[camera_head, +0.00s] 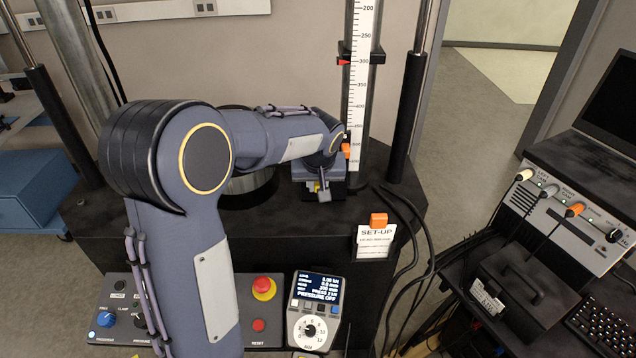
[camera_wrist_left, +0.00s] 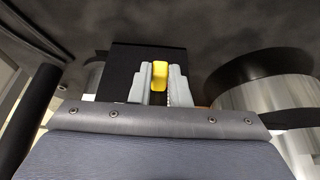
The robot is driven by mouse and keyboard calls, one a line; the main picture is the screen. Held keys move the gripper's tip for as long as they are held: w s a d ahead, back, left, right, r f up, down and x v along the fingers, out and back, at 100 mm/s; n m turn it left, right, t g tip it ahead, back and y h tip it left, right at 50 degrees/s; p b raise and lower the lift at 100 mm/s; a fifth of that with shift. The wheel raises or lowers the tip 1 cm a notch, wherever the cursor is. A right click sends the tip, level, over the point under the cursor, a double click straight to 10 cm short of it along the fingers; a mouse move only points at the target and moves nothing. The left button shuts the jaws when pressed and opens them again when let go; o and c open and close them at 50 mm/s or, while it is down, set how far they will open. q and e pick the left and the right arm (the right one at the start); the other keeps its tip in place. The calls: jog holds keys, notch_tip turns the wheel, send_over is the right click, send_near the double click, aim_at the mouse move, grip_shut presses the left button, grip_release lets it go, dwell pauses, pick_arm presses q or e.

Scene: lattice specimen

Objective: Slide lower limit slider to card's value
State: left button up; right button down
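The vertical white scale (camera_head: 362,60) stands at the top middle. A black upper slider (camera_head: 376,55) with a red pointer sits near its 300 mark. An orange pointer (camera_head: 346,150) shows low on the scale, beside my left wrist; its exact reading is unclear. My left gripper (camera_head: 318,187) is at the lower end of the scale. In the left wrist view its grey fingers (camera_wrist_left: 160,84) flank a yellow tab (camera_wrist_left: 160,72), apparently touching both sides, in front of a black block (camera_wrist_left: 122,70). The SET-UP card (camera_head: 376,243) hangs at the bench front; its small print is unreadable. My right gripper is out of view.
A control panel (camera_head: 262,330) with a red button and a handset (camera_head: 311,308) reading PRESSURE OFF are at the front. Black cables (camera_head: 412,235) loop right of the card. A dark column (camera_head: 408,110) stands right of the scale. A metal cylinder (camera_wrist_left: 280,95) is close right in the wrist view.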

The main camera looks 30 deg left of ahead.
pick_arm(q)
jog(key=shift+r+p, duration=0.8)
jog(key=shift+r, duration=0.25)
grip_shut()
jog(key=o, duration=0.8)
grip_release()
jog(key=p+v, duration=0.3)
jog(key=v, duration=0.3)
jog(key=shift+p, duration=0.35)
jog(key=b+v, duration=0.1)
jog(key=v, duration=0.6)
jog(key=shift+s+r, duration=0.15)
jog(key=shift+r, duration=0.2)
